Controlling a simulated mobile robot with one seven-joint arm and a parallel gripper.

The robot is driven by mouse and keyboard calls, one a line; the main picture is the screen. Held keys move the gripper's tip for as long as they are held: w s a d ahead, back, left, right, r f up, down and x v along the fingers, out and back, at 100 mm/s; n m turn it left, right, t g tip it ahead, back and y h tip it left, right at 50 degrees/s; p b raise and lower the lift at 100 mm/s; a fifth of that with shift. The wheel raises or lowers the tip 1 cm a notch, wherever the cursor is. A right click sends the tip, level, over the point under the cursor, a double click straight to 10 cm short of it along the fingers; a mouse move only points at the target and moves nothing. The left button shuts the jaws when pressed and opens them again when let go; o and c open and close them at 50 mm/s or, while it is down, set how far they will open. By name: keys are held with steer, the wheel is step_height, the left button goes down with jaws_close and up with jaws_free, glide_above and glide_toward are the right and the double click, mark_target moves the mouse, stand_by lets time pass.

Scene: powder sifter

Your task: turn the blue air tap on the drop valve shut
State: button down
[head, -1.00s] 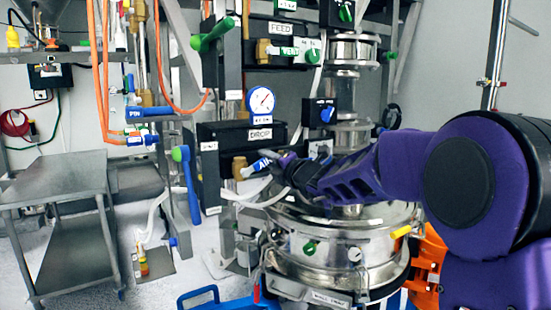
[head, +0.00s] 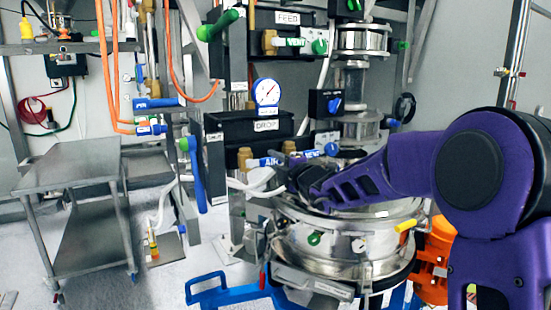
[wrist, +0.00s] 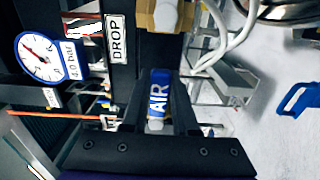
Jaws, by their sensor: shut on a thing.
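The blue air tap (head: 262,162), lettered AIR, sits on the brass body at the left of the drop valve, under the black box labelled DROP (head: 266,125). My gripper (head: 286,170) reaches in from the right at the tap's free end. In the wrist view the blue handle (wrist: 158,92) lies between my two dark fingers, which are shut on it. The handle runs from the brass fitting (wrist: 163,14) straight toward my gripper's palm. In the head view it lies close to level. My gripper hides its far end.
A second blue-handled tap lettered VENT (head: 320,153) is just right of the air tap. A pressure gauge (head: 267,91) stands above the box. White hoses (head: 252,182) hang below. The steel sifter vessel (head: 345,245) is under my arm. A grey trolley (head: 72,172) stands left.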

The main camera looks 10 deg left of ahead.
stand_by(0.3)
steer(key=c, duration=0.7)
jaws_free()
steer(key=v, duration=1.7)
steer(key=shift+s, duration=0.15)
